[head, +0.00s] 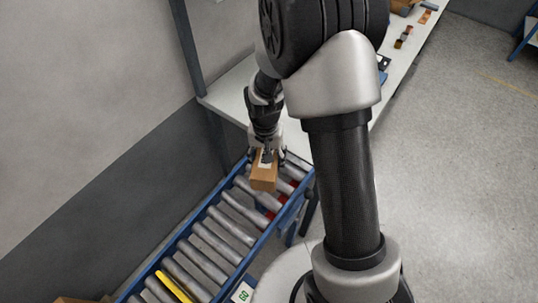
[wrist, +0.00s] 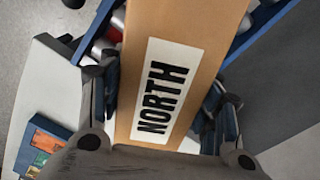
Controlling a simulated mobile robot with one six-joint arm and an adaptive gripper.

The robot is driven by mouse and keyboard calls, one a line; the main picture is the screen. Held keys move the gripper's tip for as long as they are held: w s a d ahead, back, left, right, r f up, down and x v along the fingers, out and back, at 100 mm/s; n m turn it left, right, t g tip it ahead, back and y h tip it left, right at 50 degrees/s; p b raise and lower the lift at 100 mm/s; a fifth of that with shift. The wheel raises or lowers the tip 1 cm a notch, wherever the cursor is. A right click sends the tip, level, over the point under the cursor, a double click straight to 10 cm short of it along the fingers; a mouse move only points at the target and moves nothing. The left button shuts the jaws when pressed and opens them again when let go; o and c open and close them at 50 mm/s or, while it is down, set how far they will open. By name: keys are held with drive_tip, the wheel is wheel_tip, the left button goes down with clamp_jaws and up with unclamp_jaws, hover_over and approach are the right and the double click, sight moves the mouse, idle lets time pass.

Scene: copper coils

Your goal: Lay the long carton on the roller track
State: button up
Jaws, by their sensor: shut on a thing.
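The long carton (head: 263,179) is a brown cardboard box with a white label. In the wrist view the carton (wrist: 184,35) shows a label reading NORTH. My gripper (head: 266,153) is shut on it, with a finger on each side; the gripper also shows in the wrist view (wrist: 165,105). The roller track (head: 222,232) has grey rollers between blue rails. The carton is over the track's far end in the head view. I cannot tell whether it touches the rollers. Its far end is out of frame in the wrist view.
A white table (head: 235,90) adjoins the far end of the track, with small items at its far part. One roller (head: 172,286) is yellow, and a GO sign (head: 243,293) is on the near rail. A wall stands on the left. The rollers nearer the camera are clear.

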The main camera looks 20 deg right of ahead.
drive_tip(key=f+m+p, duration=0.1)
drive_tip(key=m, duration=0.1)
drive_tip(key=f+m+p, duration=0.1)
drive_tip(key=f+m, duration=0.1)
drive_tip(key=shift+w+f+m, duration=0.1)
drive_tip(key=shift+w+m, duration=0.2)
drive_tip(key=shift+w, duration=0.05)
drive_tip(key=shift+s+a+f+m, duration=0.1)
drive_tip(key=shift+f+m, duration=0.35)
drive_tip(key=shift+m, duration=0.05)
drive_tip(key=shift+f+b, duration=1.45)
drive_tip(key=shift+f, duration=1.2)
drive_tip(key=shift+f+b, duration=0.4)
drive_tip(key=shift+b, duration=0.45)
drive_tip(key=o, duration=1.4)
drive_tip(key=shift+r, duration=0.1)
drive_tip(key=r, duration=1.2)
drive_tip(key=shift+s+a, duration=0.15)
drive_tip(key=shift+a, duration=0.1)
